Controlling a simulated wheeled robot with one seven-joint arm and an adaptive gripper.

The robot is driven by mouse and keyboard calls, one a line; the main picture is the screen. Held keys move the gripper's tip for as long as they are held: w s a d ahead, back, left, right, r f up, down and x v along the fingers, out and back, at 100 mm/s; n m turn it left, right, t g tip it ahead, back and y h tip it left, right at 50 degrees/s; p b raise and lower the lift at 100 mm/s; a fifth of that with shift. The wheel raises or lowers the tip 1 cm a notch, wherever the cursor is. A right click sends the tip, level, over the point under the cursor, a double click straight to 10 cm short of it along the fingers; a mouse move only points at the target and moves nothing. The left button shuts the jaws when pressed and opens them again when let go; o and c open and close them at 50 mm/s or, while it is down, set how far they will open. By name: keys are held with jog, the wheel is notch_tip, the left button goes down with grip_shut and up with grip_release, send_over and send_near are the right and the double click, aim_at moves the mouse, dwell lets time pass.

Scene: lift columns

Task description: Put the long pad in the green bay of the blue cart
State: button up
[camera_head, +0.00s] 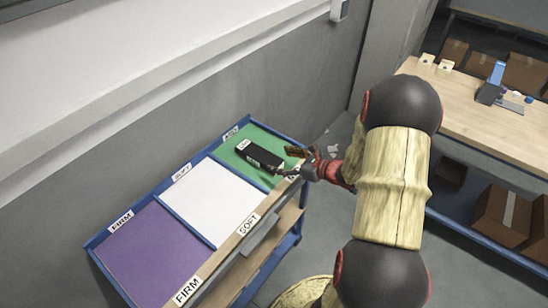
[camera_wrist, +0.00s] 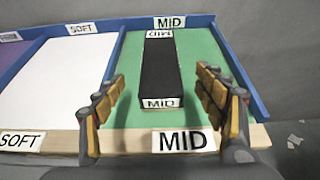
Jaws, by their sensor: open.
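The long pad (camera_head: 260,156) is a black bar with white MID labels on it. It lies in the green bay (camera_head: 240,147) of the blue cart (camera_head: 92,241). In the wrist view the pad (camera_wrist: 158,70) lies lengthwise on the green surface (camera_wrist: 200,75), with its near end close to the wooden front edge. My gripper (camera_head: 291,162) is open at the front edge of the green bay. In the wrist view its two fingers (camera_wrist: 165,100) stand apart on either side of the pad's near end, with nothing between them touching.
The white SOFT bay (camera_head: 210,200) and purple FIRM bay (camera_head: 155,258) are empty. A grey wall (camera_head: 200,125) stands behind the cart. A wooden workbench (camera_head: 480,115) with boxes is at right, with cartons (camera_head: 502,215) below.

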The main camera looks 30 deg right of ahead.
jog(key=s+a+r+n+g+y, duration=0.2)
jog(key=s+a+r+n+g, duration=0.2)
jog(key=a+r+n, duration=0.55)
jog(key=s+a+r+n+g+y, duration=0.1)
jog(key=s+a+r+n+g, duration=0.3)
jog(key=a+n, duration=0.55)
jog(key=s+a+r+n+h, duration=0.1)
jog(key=s+r+n+h, duration=0.2)
jog(key=s+r+n, duration=0.2)
jog(key=s+a+r+n+t+h, duration=0.1)
jog(key=s+r+n+h, duration=0.3)
jog(key=s+n, duration=0.4)
jog(key=s, duration=0.3)
jog(key=shift+s+r+h, duration=0.2)
jog(key=shift+r+h, duration=0.1)
jog(key=shift+r, duration=0.1)
